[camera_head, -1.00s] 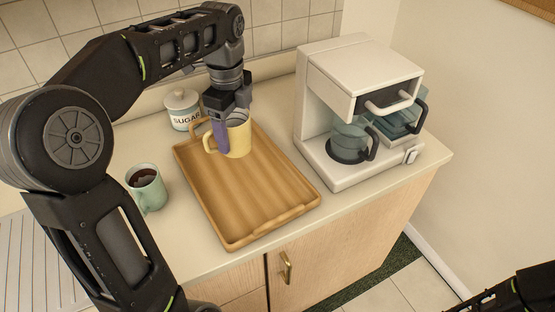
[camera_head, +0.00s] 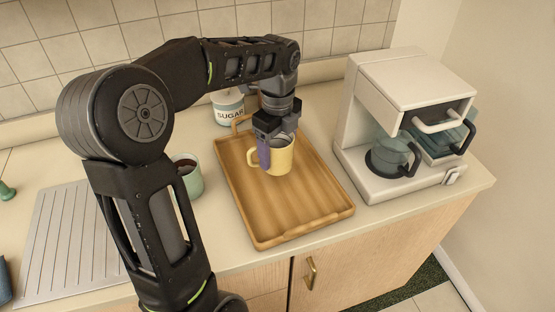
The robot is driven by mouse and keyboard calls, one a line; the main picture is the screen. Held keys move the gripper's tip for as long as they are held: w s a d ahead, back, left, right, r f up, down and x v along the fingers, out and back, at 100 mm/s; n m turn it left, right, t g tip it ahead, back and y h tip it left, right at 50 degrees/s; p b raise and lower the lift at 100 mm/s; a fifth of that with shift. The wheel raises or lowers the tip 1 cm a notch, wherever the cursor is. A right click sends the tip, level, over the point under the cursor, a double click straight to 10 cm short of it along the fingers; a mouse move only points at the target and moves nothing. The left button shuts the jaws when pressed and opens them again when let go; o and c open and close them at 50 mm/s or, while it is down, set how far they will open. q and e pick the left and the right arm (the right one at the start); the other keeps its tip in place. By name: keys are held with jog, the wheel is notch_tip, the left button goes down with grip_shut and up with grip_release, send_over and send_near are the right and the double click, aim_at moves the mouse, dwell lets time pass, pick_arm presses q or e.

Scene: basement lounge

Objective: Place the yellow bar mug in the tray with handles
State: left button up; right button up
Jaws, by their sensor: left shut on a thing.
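The yellow bar mug (camera_head: 280,160) is upright at the back part of the wooden tray with handles (camera_head: 300,207), within its rim. I cannot tell whether its base touches the tray floor. My left gripper (camera_head: 275,145) comes down from above and is shut on the mug's wall, with a purple finger on its outer side beside the handle. The far finger is hidden. The tray lies flat on the counter, and its front half is bare. My right gripper does not show.
A white coffee maker (camera_head: 400,75) with glass pots stands right of the tray. A sugar jar (camera_head: 228,108) stands behind it. A green mug (camera_head: 190,178) with dark contents stands to its left, partly behind my left arm. A ridged drainboard (camera_head: 70,240) is at far left.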

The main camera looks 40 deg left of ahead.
aim_at(278, 161)
pick_arm(q)
jog(key=shift+f, duration=1.85)
jog(key=shift+f, duration=0.1)
jog(key=shift+f, duration=0.15)
jog(key=o, duration=1.7)
notch_tip(278, 161, up, 12)
jog(key=p, duration=0.1)
jog(key=shift+r, duration=0.25)
